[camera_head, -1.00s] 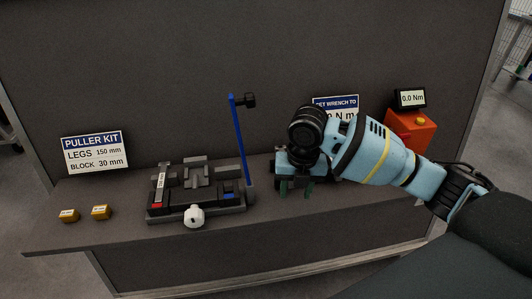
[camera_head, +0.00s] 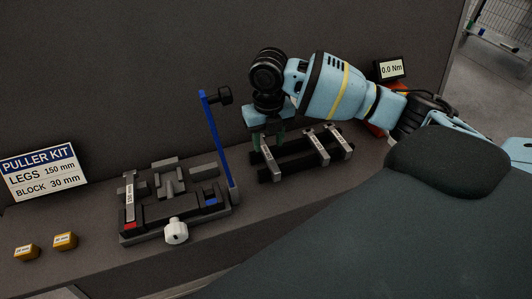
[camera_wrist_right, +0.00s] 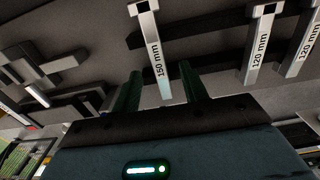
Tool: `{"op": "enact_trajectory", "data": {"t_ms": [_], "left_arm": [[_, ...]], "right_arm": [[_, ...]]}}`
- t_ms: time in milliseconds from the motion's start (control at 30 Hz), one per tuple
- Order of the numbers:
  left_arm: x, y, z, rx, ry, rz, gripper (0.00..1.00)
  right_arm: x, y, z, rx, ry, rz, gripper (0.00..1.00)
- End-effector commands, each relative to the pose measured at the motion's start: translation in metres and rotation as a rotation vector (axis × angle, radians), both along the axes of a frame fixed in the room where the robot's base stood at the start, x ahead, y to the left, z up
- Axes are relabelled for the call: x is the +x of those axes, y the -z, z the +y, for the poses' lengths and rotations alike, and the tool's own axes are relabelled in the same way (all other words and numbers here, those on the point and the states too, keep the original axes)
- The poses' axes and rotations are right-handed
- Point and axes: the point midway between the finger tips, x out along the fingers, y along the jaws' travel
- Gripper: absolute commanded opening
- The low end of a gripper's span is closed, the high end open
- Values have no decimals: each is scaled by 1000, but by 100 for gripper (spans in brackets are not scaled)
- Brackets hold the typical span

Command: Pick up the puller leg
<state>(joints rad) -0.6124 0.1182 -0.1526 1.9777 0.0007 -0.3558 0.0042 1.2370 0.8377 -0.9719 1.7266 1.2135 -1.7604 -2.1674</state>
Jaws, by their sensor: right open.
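Three grey puller legs lie across a black rack. In the right wrist view one leg (camera_wrist_right: 155,45) reads 150 mm, and two others (camera_wrist_right: 258,50) (camera_wrist_right: 303,48) read 120 mm. In the head view the leftmost leg (camera_head: 268,151) is below my right gripper (camera_head: 268,140), with the other two to its right. My right gripper is open and empty. In the right wrist view its dark green fingers (camera_wrist_right: 160,88) stand either side of the 150 mm leg's near end, apart from it. My left gripper is out of view.
A grey fixture (camera_head: 160,214) with a white knob (camera_head: 176,232) and another leg (camera_head: 130,195) sits left of the rack (camera_head: 290,166). A blue post (camera_head: 218,135) stands between them. The puller kit sign (camera_head: 40,172) says legs 150 mm. Two yellow blocks (camera_head: 65,241) (camera_head: 26,252) lie far left.

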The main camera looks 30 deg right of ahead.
Motion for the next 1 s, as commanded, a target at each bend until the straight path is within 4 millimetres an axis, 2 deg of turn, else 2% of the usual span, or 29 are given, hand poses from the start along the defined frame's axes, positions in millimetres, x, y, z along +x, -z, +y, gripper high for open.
{"op": "enact_trajectory", "data": {"t_ms": [67, 400, 700, 767, 1000], "left_arm": [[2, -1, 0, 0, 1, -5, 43], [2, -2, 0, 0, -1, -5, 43], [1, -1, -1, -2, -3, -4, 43], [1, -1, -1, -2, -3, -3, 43], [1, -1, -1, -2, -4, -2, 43]], "right_arm": [[1, 3, 0, 1, 0, 0, 44], [7, 46, 0, -1, 0, -1, 44], [7, 51, 0, -1, 0, -3, 44], [7, 51, 0, -1, 0, -3, 38], [7, 51, 0, -1, 0, -3, 7]]}}
